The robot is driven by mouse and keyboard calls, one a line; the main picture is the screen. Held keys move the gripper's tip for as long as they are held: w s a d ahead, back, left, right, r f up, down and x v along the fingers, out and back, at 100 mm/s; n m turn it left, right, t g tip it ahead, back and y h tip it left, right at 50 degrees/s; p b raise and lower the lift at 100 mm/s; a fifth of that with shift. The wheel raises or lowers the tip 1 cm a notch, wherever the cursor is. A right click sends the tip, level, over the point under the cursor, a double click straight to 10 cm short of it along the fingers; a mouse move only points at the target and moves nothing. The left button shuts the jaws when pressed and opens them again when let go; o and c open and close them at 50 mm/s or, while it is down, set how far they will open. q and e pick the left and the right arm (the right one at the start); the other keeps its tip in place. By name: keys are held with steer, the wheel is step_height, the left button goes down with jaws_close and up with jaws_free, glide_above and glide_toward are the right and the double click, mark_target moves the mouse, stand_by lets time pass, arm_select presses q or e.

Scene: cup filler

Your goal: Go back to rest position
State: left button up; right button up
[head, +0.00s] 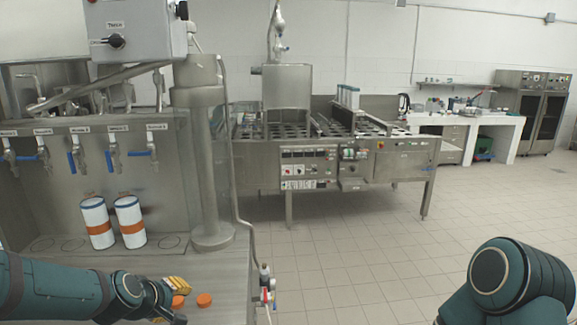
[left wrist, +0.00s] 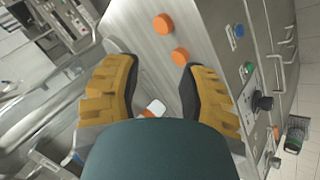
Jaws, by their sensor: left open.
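My left gripper (head: 176,300) reaches in low at the front of the steel counter in the head view. Its yellow fingers are spread apart and hold nothing in the left wrist view (left wrist: 155,66). Two orange round caps (head: 204,299) lie on the counter by its fingertips; they also show beyond the fingers in the left wrist view (left wrist: 181,55). Two white containers with blue rims and orange bands (head: 97,222) (head: 130,221) stand side by side under the taps. My right arm shows at the lower right of the head view, but its gripper is out of view.
A row of blue-handled taps (head: 112,150) hangs above the counter. A steel column (head: 208,150) rises at the counter's right side. A long steel machine (head: 330,155) stands further back. The tiled floor (head: 350,255) to the right is clear.

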arm_select(q)
steer(key=s+d+f+m+g+h+b, duration=0.1)
steer(key=s+d+f+m+g, duration=0.2)
steer(key=f, duration=0.5)
steer(key=s+d+f+m+b, duration=0.1)
steer(key=s+d+f, duration=0.3)
steer(key=f, duration=0.5)
steer(key=s+d+f+m+g+h+b, duration=0.1)
steer(key=s+d+f+m+g, duration=0.2)
steer(key=s+d+f, duration=0.6)
step_height(320, 180, down, 4)
steer(key=shift+s+r+m, duration=0.1)
steer(key=shift+s+m, duration=0.6)
steer(key=shift+s, duration=0.55)
steer(key=shift+d, duration=0.1)
